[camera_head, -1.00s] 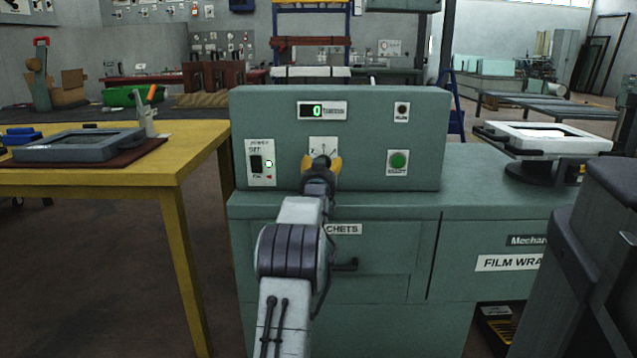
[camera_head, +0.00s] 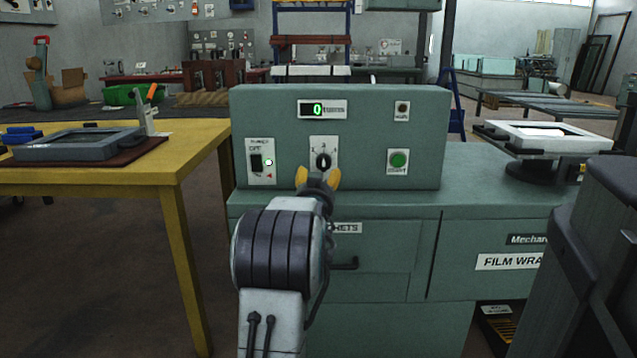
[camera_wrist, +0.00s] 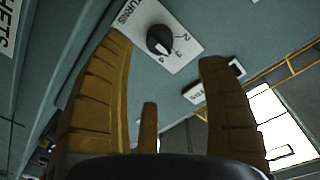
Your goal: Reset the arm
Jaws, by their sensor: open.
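My gripper (camera_head: 318,179) is open and empty, with its yellow fingers just below and in front of the black rotary knob (camera_head: 323,160) on the green control panel (camera_head: 280,115). The knob sits on a white numbered plate. In the wrist view the knob (camera_wrist: 160,39) shows beyond and between my spread fingers (camera_wrist: 165,85), apart from them. My grey arm rises from the bottom of the head view up to the panel.
A yellow table (camera_head: 190,150) stands left. A white framed device (camera_head: 550,137) sits on the cabinet (camera_head: 480,190) at right.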

